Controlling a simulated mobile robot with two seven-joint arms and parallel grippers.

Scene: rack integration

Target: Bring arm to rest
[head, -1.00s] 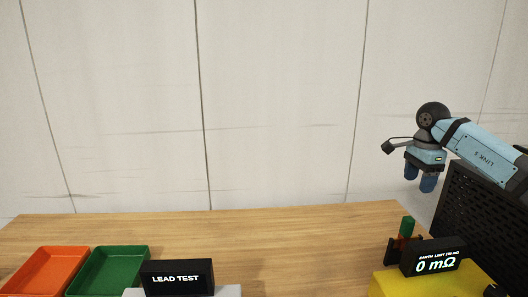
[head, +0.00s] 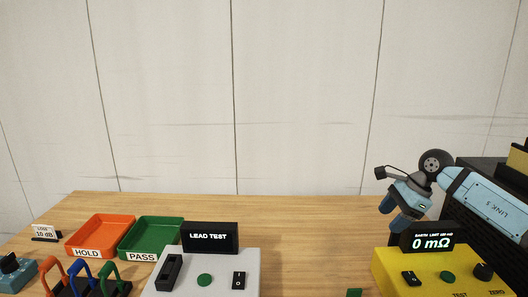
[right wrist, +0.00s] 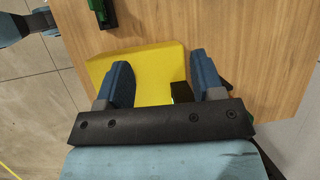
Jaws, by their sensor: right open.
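My right gripper (head: 397,214) is at the right of the head view, behind the yellow earth tester, with its blue fingers pointing down. In the right wrist view its two fingers (right wrist: 163,80) are spread apart with nothing between them. The yellow tester (head: 430,272) lies beyond the fingers in the right wrist view (right wrist: 148,66); its display (head: 432,243) reads 0 mΩ.
A grey lead tester (head: 222,268) stands mid-table, with orange HOLD (head: 100,228) and green PASS (head: 152,230) trays to its left. Coloured leads (head: 85,280) stand at the front left. A black perforated rack (head: 490,170) is at the right. The middle tabletop (head: 300,225) is clear.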

